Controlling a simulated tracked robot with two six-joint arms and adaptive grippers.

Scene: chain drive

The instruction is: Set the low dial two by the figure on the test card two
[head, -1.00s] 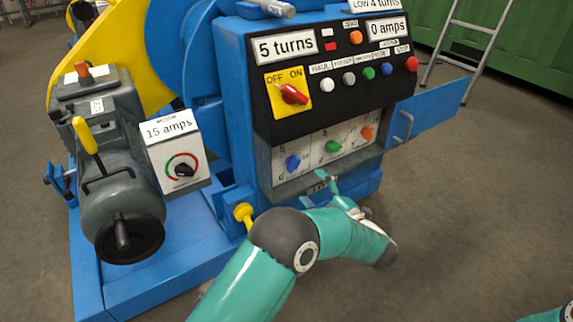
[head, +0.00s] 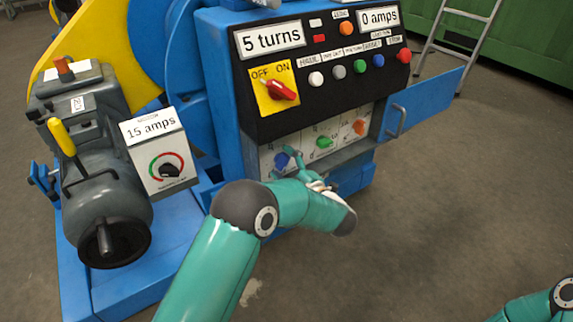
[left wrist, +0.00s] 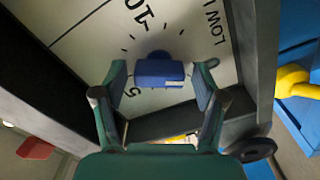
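Three dials sit in a recessed pale panel under the black console: a blue dial (head: 281,160), a green dial (head: 323,142) and an orange dial (head: 359,127). My left gripper (head: 291,161) is at the blue dial and partly covers it. In the left wrist view the blue dial (left wrist: 160,71) lies between my open left fingers (left wrist: 161,80), with gaps on both sides. Lettering near it seems to read LOW 1, with a 10 and a 5 on the scale. I cannot make out a test card. My right gripper is out of view.
A grey frame (left wrist: 62,122) edges the dial recess. A 15 amps box (head: 158,152) and a motor (head: 105,200) stand left.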

